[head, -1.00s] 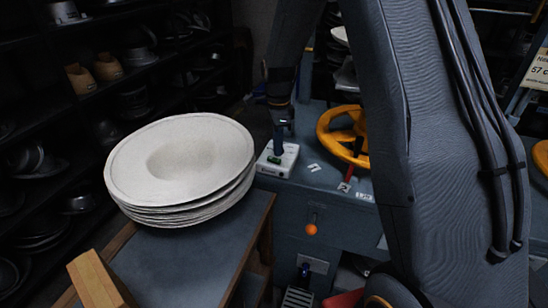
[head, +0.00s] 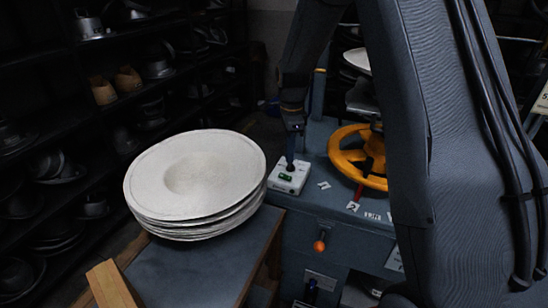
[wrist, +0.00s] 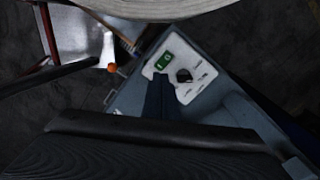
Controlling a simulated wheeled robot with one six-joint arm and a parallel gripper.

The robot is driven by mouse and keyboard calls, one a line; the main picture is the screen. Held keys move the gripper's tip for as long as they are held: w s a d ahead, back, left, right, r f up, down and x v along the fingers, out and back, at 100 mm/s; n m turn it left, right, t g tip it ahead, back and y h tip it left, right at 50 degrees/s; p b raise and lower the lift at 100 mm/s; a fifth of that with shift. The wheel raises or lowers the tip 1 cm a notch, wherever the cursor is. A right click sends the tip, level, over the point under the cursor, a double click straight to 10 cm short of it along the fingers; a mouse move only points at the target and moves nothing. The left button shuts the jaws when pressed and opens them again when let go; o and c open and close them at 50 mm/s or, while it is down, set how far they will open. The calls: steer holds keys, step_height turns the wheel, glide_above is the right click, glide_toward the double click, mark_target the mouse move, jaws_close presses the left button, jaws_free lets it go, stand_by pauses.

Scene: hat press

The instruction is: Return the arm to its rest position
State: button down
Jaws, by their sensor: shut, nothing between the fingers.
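My gripper (head: 290,163) hangs fingers-down at the white control box (head: 289,177) on the blue-grey press bench. In the wrist view its dark fingers (wrist: 160,94) are together and empty, overlapping the near edge of the box. The wrist view shows the box's green panel (wrist: 163,61) and black knob (wrist: 184,75) beyond the fingertips. I cannot tell whether the fingers touch the box. My arm is bent and reaches forward, its large link covering the right of the head view.
A yellow handwheel (head: 346,153) stands right of the box, partly behind my arm. An orange-knobbed lever (head: 320,246) is on the bench front. Stacked pale hats (head: 195,181) lie on a side table (head: 190,270) at left. Dark shelves (head: 60,70) fill the far left.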

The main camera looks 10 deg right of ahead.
steer(key=s+r+n+t+b, duration=0.1)
steer(key=s+n+b, duration=0.2)
steer(key=s+n, duration=1.5)
steer(key=s, duration=0.7)
steer(key=shift+r+n, duration=0.2)
steer(key=shift+n, duration=0.2)
steer(key=shift+s+a, duration=0.1)
steer(key=shift+a, duration=0.1)
